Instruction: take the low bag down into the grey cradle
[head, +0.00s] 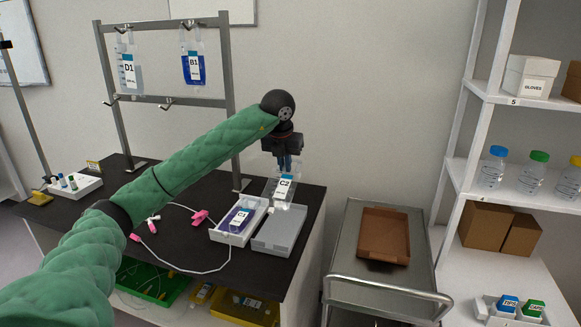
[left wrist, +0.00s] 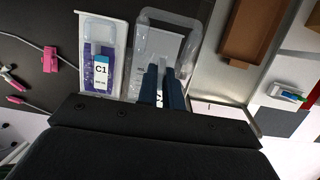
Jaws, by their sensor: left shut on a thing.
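My left gripper (head: 286,165) points down and is shut on the top of a clear bag (head: 281,196) labelled C2. The bag hangs above the back part of the grey cradle (head: 277,243); I cannot tell whether its lower end touches the cradle. In the left wrist view, the gripper's dark blue fingers (left wrist: 162,85) cover much of the clear bag (left wrist: 172,18) and its label. The lower rail of the rack (head: 180,101) has bare hooks. My right gripper is not in view.
A white tray (head: 216,237) holding a purple bag C1 (head: 236,218) lies just left of the cradle. Bags D1 (head: 128,75) and B1 (head: 194,69) hang on the upper rail. Pink clamps (head: 200,217) and tubing lie on the dark bench. A cart with a brown tray (head: 384,262) stands right.

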